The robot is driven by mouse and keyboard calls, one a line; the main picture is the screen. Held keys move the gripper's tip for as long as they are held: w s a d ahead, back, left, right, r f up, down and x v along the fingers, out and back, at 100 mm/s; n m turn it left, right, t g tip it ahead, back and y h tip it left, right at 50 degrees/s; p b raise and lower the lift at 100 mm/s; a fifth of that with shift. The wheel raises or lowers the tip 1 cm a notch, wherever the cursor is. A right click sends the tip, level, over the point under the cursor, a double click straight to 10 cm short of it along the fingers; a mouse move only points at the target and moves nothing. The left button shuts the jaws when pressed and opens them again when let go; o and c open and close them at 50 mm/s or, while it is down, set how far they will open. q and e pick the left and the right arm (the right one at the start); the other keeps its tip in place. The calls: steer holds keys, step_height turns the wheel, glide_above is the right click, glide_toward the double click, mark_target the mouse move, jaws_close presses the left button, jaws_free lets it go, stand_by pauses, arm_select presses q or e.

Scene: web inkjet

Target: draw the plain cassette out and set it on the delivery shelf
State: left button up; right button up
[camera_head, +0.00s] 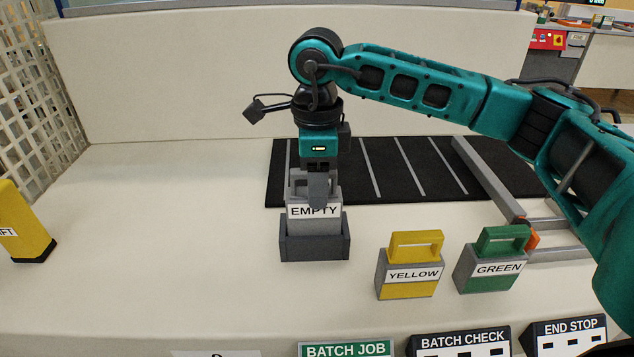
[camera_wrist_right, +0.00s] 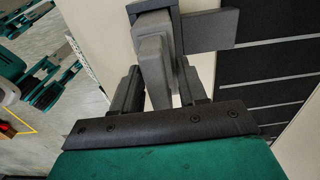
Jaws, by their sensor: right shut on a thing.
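The plain grey cassette (camera_head: 315,227), labelled EMPTY, stands upright with its lower part inside a dark grey holder (camera_head: 314,250). My right gripper (camera_head: 318,188) comes down from above and is shut on the cassette's grey handle. In the right wrist view the handle (camera_wrist_right: 155,65) sits between the two dark fingers of the gripper (camera_wrist_right: 160,88). A fingertip covers part of the handle and the top of the label. The cassette's bottom is hidden by the holder. I cannot make out which surface is the delivery shelf. My left gripper is not in view.
A yellow cassette (camera_head: 409,275) and a green cassette (camera_head: 487,268) stand to the right. A black striped mat (camera_head: 400,170) lies behind, with grey rails (camera_head: 490,180) at its right. A yellow block (camera_head: 22,225) stands far left. The counter left of the holder is clear.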

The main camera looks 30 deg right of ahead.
steer(key=shift+r+p, duration=0.9)
steer(key=shift+r, duration=0.6)
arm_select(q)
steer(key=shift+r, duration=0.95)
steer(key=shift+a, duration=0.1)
